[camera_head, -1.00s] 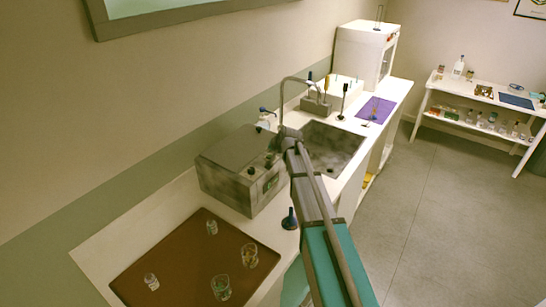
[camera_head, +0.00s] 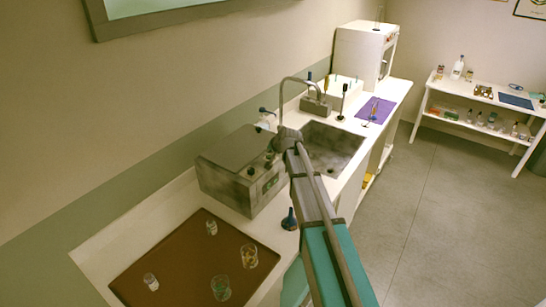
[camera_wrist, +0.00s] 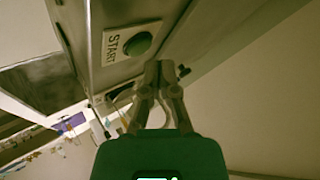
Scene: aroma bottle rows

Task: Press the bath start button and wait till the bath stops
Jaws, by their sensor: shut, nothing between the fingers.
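The bath is a grey metal box (camera_head: 225,176) on the white counter, left of the sink. In the wrist view its front panel (camera_wrist: 90,22) fills the upper left, with a START label (camera_wrist: 113,46) and a round green button (camera_wrist: 138,44). My gripper (camera_wrist: 158,68) is shut and empty. In that view its fingertips are just below and right of the button, close to the panel. I cannot tell whether they touch it. In the head view my arm hides most of the gripper.
The sink (camera_head: 333,150) with its tap (camera_head: 283,98) lies beyond the bath. A brown tray (camera_head: 180,262) with several small glass vessels is in front. A dark blue-based item (camera_head: 289,220) stands near the counter edge beside my arm. A side table (camera_head: 480,98) stands far right.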

